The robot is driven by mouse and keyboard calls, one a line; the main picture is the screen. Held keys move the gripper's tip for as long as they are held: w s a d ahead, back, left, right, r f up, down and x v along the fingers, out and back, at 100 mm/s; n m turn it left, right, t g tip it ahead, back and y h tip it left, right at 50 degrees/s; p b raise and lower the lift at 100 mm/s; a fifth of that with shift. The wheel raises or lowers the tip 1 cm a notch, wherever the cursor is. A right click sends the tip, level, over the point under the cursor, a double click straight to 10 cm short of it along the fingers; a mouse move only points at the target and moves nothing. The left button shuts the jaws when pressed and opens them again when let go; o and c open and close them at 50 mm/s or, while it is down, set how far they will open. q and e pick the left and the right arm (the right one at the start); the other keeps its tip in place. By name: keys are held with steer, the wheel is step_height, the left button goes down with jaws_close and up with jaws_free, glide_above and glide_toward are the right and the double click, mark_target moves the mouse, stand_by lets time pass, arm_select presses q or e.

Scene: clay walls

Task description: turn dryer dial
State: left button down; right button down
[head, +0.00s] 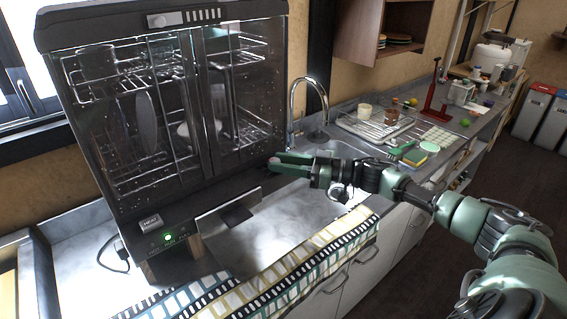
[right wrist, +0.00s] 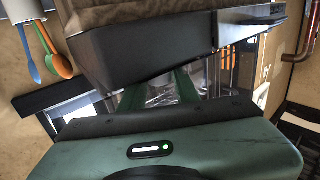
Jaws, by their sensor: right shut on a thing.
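The dish dryer (head: 185,100) is a tall dark cabinet with clear doors on the left of the head view. A green light (head: 168,237) glows low on its base front. My right gripper (head: 277,164) is at the right end of that base front, shut on a dark part there that I take as the dryer dial. The fingers hide most of the dial, so its angle cannot be told. In the right wrist view the green fingers (right wrist: 160,90) reach to a dark block (right wrist: 170,48). My left gripper is not in view.
A sink tap (head: 308,100) stands right behind my right gripper. Dishes stand inside the dryer.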

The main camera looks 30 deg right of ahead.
steer(key=c, duration=1)
jaws_free()
steer(key=shift+c, duration=0.2)
steer(key=shift+s+d+f, duration=0.15)
steer(key=shift+s+d, duration=0.2)
steer(key=shift+s, duration=0.05)
steer(key=b+v, duration=0.1)
steer(key=v, duration=0.5)
steer(key=shift+s+d, duration=0.2)
steer(key=shift+s, duration=0.1)
